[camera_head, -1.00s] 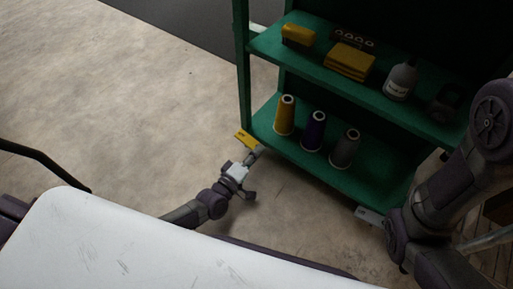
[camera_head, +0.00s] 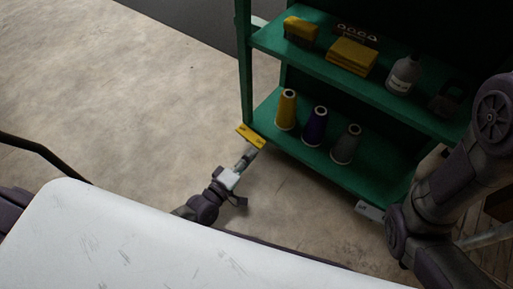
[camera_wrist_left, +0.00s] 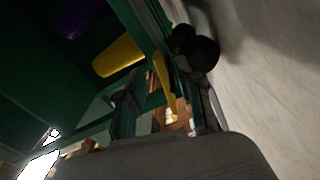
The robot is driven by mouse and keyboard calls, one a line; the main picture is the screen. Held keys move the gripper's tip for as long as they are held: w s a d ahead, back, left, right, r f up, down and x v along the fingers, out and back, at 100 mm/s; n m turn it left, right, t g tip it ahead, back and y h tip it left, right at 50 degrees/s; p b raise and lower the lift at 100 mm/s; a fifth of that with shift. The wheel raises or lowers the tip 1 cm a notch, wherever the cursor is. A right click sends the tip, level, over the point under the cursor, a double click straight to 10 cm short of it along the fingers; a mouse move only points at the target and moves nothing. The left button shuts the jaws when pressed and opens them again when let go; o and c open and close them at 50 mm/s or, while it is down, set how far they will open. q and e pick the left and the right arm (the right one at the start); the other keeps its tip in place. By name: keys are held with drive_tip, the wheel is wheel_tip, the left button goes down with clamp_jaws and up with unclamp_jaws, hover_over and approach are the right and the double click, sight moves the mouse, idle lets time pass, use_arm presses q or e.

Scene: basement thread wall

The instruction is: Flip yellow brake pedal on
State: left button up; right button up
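The yellow brake pedal (camera_head: 250,136) is at the lower left corner of the green shelf unit, low near the floor. My left gripper (camera_head: 246,158) is just below it in the head view, close to it. In the left wrist view the yellow pedal (camera_wrist_left: 169,87) appears as a narrow strip in the gap between the fingers of my left gripper (camera_wrist_left: 168,108). The fingers are apart; contact with the pedal cannot be told. A dark caster wheel (camera_wrist_left: 196,50) is beside the pedal. My right arm shows at the right, but its fingers do not.
The green shelf (camera_head: 390,175) holds yellow, purple and grey thread cones. Its upper shelf carries yellow items and a grey bottle (camera_head: 403,74). A white surface (camera_head: 150,240) fills the lower foreground. The floor (camera_head: 130,90) left of the shelf is clear.

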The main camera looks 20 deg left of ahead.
use_arm(q)
drive_tip(key=v, duration=0.7)
drive_tip(key=shift+s+a+r, duration=0.1)
drive_tip(key=shift+s, duration=0.2)
